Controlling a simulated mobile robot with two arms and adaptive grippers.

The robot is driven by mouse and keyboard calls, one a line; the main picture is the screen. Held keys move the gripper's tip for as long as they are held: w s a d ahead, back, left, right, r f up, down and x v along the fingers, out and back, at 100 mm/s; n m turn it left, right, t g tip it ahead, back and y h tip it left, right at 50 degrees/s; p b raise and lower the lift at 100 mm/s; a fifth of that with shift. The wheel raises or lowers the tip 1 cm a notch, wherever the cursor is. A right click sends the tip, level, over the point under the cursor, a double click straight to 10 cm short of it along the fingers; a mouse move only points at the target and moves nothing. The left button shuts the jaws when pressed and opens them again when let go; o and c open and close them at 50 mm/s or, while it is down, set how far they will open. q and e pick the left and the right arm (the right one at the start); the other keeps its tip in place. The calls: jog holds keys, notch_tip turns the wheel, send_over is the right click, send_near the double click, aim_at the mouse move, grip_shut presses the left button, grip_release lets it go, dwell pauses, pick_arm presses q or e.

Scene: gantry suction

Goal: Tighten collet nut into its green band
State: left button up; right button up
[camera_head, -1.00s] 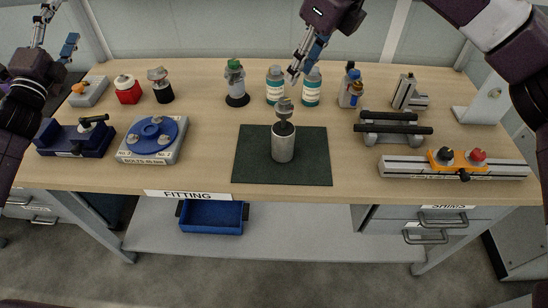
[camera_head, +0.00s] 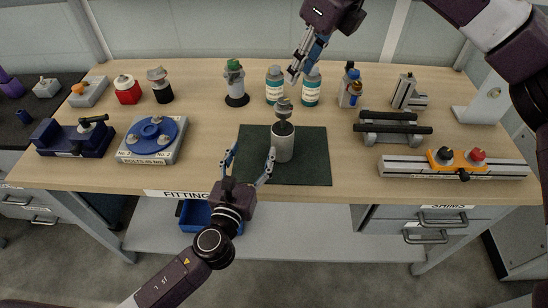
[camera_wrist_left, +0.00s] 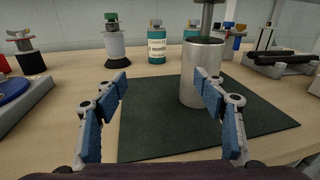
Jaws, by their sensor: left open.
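A silver cylinder (camera_head: 282,146) stands upright on the dark green mat (camera_head: 310,166), with a dark neck and a grey metal piece (camera_head: 283,107) on top. I cannot tell for sure which part is the collet nut, and I make out no green band on it. My left gripper (camera_head: 250,162) is open and empty at the mat's front left, the cylinder just beyond its right finger. In the left wrist view the cylinder (camera_wrist_left: 202,72) stands ahead, partly behind the right finger of the gripper (camera_wrist_left: 164,92). My right gripper (camera_head: 300,74) hangs near the teal-labelled bottles; its opening is unclear.
Behind the mat stand a green-topped fixture (camera_head: 235,84) and two bottles (camera_head: 275,85). A blue round plate fixture (camera_head: 153,136) lies left. A rail with orange clamp (camera_head: 410,166) and dark bars (camera_head: 392,128) lie right. The mat's left part is bare.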

aim_at(283, 137)
pick_arm(q)
jog(key=shift+m+h, duration=0.6)
jog(key=shift+m, duration=0.1)
jog(key=d, duration=0.2)
jog(key=s+d, duration=0.1)
jog(key=d, duration=0.2)
jog(key=shift+s+d+r, duration=0.3)
jog(key=shift+s+r, duration=0.1)
jog(key=shift+w+d+r, duration=0.1)
jog(key=shift+w+d, duration=0.1)
jog(key=x, duration=0.7)
jog(key=c, duration=0.4)
jog(key=shift+c, duration=0.3)
grip_shut()
